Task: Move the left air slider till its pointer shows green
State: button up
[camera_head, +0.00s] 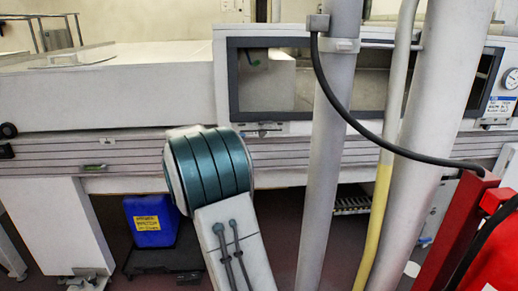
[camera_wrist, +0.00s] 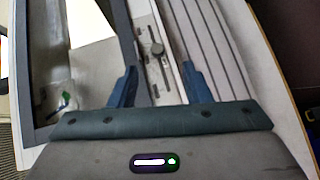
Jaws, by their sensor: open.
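An air slider (camera_wrist: 157,48) shows in the wrist view as a small dark knob on a narrow metal plate (camera_wrist: 150,30). Its plate also shows in the head view (camera_head: 264,128), just below the left end of the window and partly behind my arm. My gripper (camera_wrist: 160,72) is open in the wrist view. Its two blue fingers point toward the plate, one on either side of the knob's line, and the knob lies a little ahead of the fingertips. I see no contact. The pointer and its colour are too small to tell. My gripper is hidden behind my arm in the head view.
Grey posts (camera_head: 330,150), a yellow pipe (camera_head: 377,215) and a black cable (camera_head: 365,120) stand right of my arm. A blue container (camera_head: 150,222) is below. A gauge (camera_head: 511,78) is far right.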

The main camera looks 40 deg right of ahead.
aim_at(261, 135)
jog(key=shift+t+h, duration=0.3)
jog(key=shift+h, duration=0.1)
jog(key=x, duration=0.5)
jog(key=w+x, duration=0.1)
jog(key=x, duration=0.9)
jog(key=shift+w+a+f, duration=0.15)
jog(key=shift+w+a, duration=0.1)
grip_shut()
